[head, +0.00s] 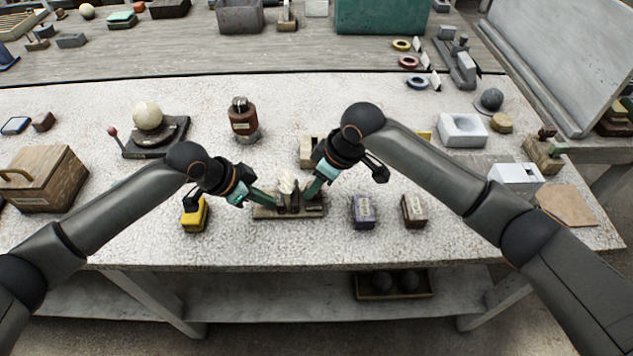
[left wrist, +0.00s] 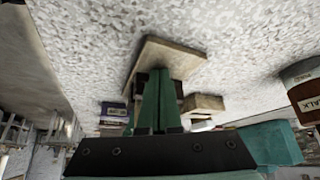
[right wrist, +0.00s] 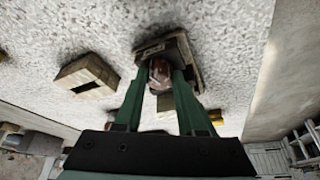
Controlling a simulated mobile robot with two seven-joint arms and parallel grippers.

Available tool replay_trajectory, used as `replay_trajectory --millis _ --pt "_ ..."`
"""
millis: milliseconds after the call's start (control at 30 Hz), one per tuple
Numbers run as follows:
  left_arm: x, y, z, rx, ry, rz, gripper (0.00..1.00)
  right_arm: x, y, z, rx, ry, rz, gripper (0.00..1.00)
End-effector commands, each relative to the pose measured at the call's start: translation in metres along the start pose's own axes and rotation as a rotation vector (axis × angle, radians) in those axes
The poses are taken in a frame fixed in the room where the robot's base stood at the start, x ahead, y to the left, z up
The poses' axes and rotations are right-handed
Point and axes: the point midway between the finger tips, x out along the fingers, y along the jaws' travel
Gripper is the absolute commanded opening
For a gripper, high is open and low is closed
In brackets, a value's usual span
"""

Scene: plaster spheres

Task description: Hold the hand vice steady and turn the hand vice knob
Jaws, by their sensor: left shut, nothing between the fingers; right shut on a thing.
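The hand vice (head: 288,203) stands on a flat wooden base (head: 262,213) near the front middle of the table; its upper part is pale. My left gripper (head: 272,201) is shut and empty at the left side of the vice. In the left wrist view its green fingers (left wrist: 158,85) are together in front of the base, and I cannot tell whether they touch the vice. My right gripper (head: 311,192) comes in from the right. In the right wrist view its fingers sit either side of a reddish-brown rounded piece, apparently the hand vice knob (right wrist: 158,76). Fingers hide part of the vice.
A yellow block (head: 195,216) is left of the vice; a purple block (head: 363,211) and a brown block (head: 414,210) are to the right. A pale block (head: 306,150) lies behind. A brown jar (head: 243,118) stands further back. The table's front edge is close.

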Motion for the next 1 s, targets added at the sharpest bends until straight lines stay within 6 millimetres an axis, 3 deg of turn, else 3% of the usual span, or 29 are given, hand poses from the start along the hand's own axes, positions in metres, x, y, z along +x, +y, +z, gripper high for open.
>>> replay_trajectory --millis 33,733,767,1000 --pt "0.0045 0.0009 0.0086 -0.006 -0.02 0.003 0.0 0.0011 -0.0025 0.0 0.019 0.0 0.003 0.0" --pt "0.0045 0.0008 0.0088 -0.005 -0.02 0.003 0.0 0.0005 -0.0017 -0.0004 0.102 0.002 0.039 0.0" --pt "0.0045 0.0008 0.0088 -0.005 -0.02 0.003 0.0 0.0005 -0.0017 -0.0003 0.102 0.002 0.039 0.41" --pt "0.0045 0.0009 0.0088 -0.005 -0.02 0.004 0.0 0.0005 -0.0012 -0.0002 0.102 0.002 0.041 0.68"
